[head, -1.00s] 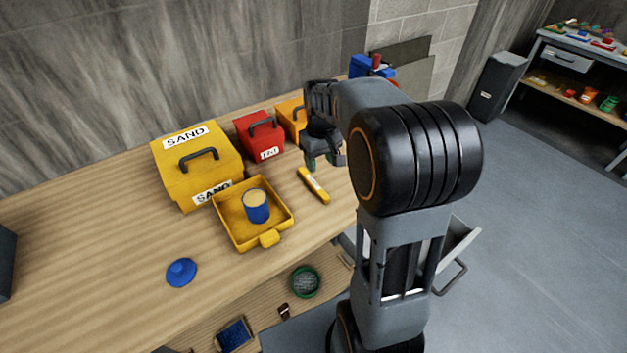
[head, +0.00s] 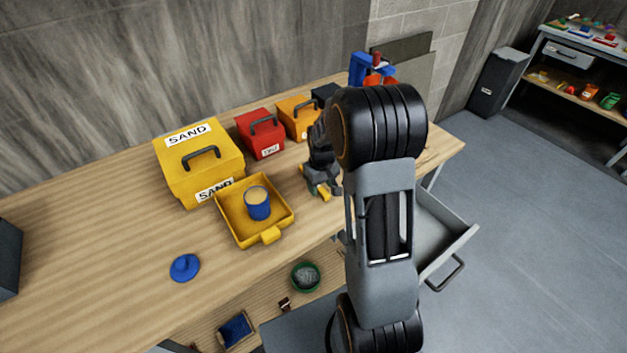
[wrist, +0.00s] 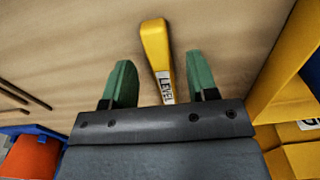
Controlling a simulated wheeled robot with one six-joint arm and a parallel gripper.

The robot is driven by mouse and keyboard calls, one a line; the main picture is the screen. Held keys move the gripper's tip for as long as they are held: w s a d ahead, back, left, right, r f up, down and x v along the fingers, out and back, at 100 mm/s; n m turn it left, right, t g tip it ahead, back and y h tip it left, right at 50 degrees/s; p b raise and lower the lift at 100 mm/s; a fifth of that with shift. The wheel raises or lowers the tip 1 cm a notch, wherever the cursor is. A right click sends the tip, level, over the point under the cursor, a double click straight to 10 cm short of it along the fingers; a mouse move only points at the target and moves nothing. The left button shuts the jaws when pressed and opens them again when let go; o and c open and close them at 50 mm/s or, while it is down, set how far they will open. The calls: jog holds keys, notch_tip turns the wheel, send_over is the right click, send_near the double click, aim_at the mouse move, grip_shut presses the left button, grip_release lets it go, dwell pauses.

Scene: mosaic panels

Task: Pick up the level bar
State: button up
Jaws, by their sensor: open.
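The level bar is a yellow bar with a white label reading LEVEL. In the wrist view the level bar (wrist: 156,45) lies on the wooden table between the two green fingertips of my gripper (wrist: 160,85). The gripper is open, with a gap on both sides of the bar, and the bar sits closer to the right finger. My gripper's body hides the bar's near end. In the head view my gripper (head: 322,188) is low over the table, right of the yellow tray, and only a small yellow part of the level bar (head: 324,194) shows beneath it.
A yellow SAND box (head: 185,180), a red box (head: 260,144) and an orange box (head: 297,130) stand along the back. A yellow tray (head: 282,215) holds a blue cup (head: 259,210). A blue lid (head: 185,267) lies at the front left. An open drawer (head: 440,235) juts out right.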

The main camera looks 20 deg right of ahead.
jog(key=shift+f, duration=0.8)
grip_shut()
